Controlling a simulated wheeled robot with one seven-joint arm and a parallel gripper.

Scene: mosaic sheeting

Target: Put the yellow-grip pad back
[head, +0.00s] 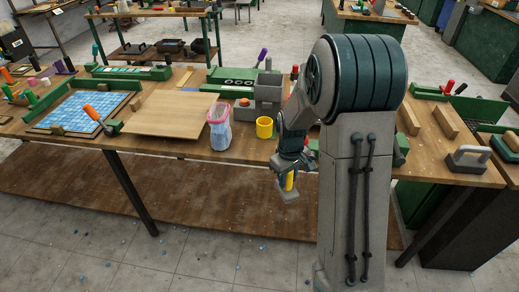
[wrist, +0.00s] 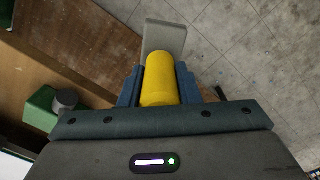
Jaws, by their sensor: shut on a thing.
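My gripper (head: 290,178) is shut on the yellow-grip pad (head: 289,196). It hangs in front of the workbench's front edge, over the floor. In the wrist view the yellow grip (wrist: 160,75) sits between the two blue jaws. The pad's grey plate (wrist: 164,36) shows beyond the grip, clear of any surface. In the head view my arm hides part of the bench behind it, and I cannot tell where the pad's place is.
The workbench (head: 175,150) carries a yellow cup (head: 264,127), a clear container (head: 219,127), a wooden board (head: 160,118) and a blue mosaic sheet (head: 80,112). A grey-handled tool (head: 468,160) stands at the right. The floor in front is open, with small scattered bits.

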